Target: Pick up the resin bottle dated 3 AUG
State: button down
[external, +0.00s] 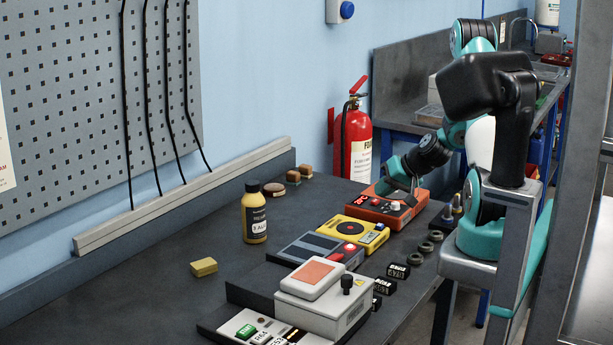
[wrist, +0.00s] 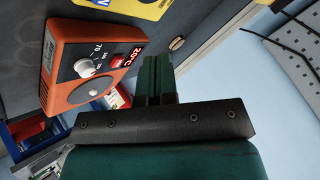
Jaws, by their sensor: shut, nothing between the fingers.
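My gripper (external: 402,193) is above the orange device at the far right of the bench, well apart from the bottle. In the wrist view my gripper (wrist: 158,72) has its dark green fingers together and empty, beside the orange device.
The orange device (external: 378,208) with dial and red display also shows in the wrist view (wrist: 105,30). A yellow device (external: 341,229), a grey box (external: 320,305) and a yellow sponge (external: 204,267) lie on the bench. A fire extinguisher (external: 356,145) is behind. Bench around the bottle's left is clear.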

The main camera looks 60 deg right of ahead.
dwell(0.3)
jog(key=c, duration=0.6)
grip_release()
jog(key=n+g+y, duration=0.1)
jog(key=n+g, duration=0.4)
jog(key=n, duration=0.8)
send_near(253, 182)
jog(key=p+x, duration=0.4)
jog(key=shift+w+d, duration=0.25)
jog(key=p+x, duration=0.2)
jog(key=x, duration=0.1)
jog(key=p+x, duration=0.1)
jog(key=x, duration=0.1)
jog(key=shift+s+a+f, duration=0.1)
jog(key=shift+a+f, duration=0.15)
jog(key=shift+a, duration=0.2)
jog(key=shift+f, duration=0.4)
